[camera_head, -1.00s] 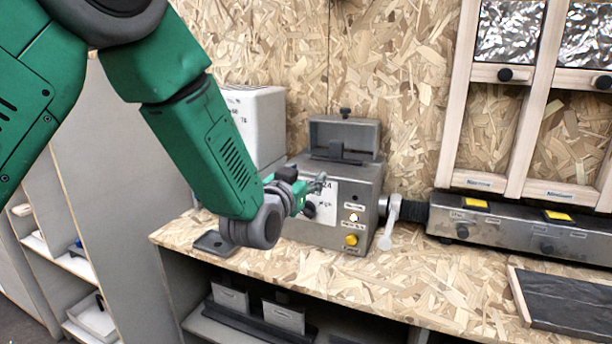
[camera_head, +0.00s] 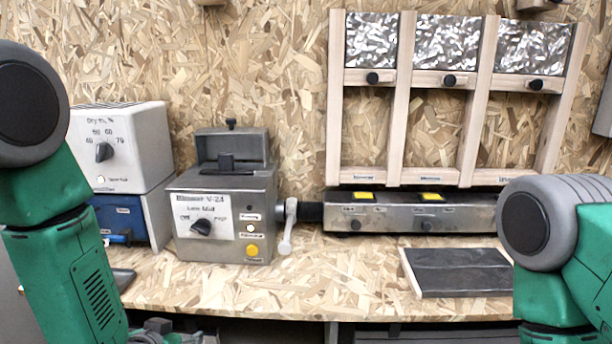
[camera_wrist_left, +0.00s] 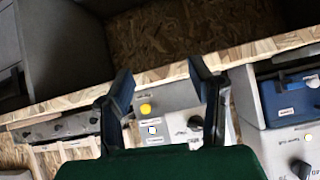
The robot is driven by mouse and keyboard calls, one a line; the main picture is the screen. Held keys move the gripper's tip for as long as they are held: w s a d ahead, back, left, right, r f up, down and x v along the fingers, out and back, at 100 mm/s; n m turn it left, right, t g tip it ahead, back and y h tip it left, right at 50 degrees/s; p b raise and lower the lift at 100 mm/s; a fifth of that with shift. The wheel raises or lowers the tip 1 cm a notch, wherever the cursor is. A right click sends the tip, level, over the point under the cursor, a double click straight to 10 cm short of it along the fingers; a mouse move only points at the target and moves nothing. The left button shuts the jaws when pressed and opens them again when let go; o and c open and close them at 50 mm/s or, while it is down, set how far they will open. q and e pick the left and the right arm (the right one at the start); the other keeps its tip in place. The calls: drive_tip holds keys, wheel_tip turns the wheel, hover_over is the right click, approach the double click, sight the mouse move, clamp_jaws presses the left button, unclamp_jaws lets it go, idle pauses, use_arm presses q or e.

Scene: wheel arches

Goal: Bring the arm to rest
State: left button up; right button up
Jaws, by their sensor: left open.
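My left arm (camera_head: 75,265) comes down the left side of the head view, away from the devices. A small green and dark part of my left gripper (camera_head: 165,332) shows low, below the bench edge. In the left wrist view my left gripper (camera_wrist_left: 162,92) has its two dark fingers spread apart, with nothing between them. My right arm (camera_head: 570,250) shows at the right edge; its gripper is outside the frame.
The bench top (camera_head: 330,280) carries a grey metal box (camera_head: 225,225) with a lever, a white dial unit (camera_head: 120,145) on a blue one, a long metal unit (camera_head: 410,218) and a dark plate (camera_head: 455,272). A wooden frame (camera_head: 400,120) stands behind.

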use_arm(q)
drive_tip(key=s+a+f+g, duration=0.1)
drive_tip(key=s+f+g, duration=0.2)
drive_tip(key=s, duration=0.7)
drive_tip(key=s+a+f+g, duration=0.1)
drive_tip(key=s+f+g, duration=0.2)
drive_tip(key=s+f, duration=0.4)
drive_tip(key=s+a+f+n+g, duration=0.1)
drive_tip(key=s+f+g, duration=0.3)
drive_tip(key=s, duration=1)
drive_tip(key=shift+f+y, duration=0.3)
drive_tip(key=shift+f, duration=0.35)
drive_tip(key=shift+w, duration=0.1)
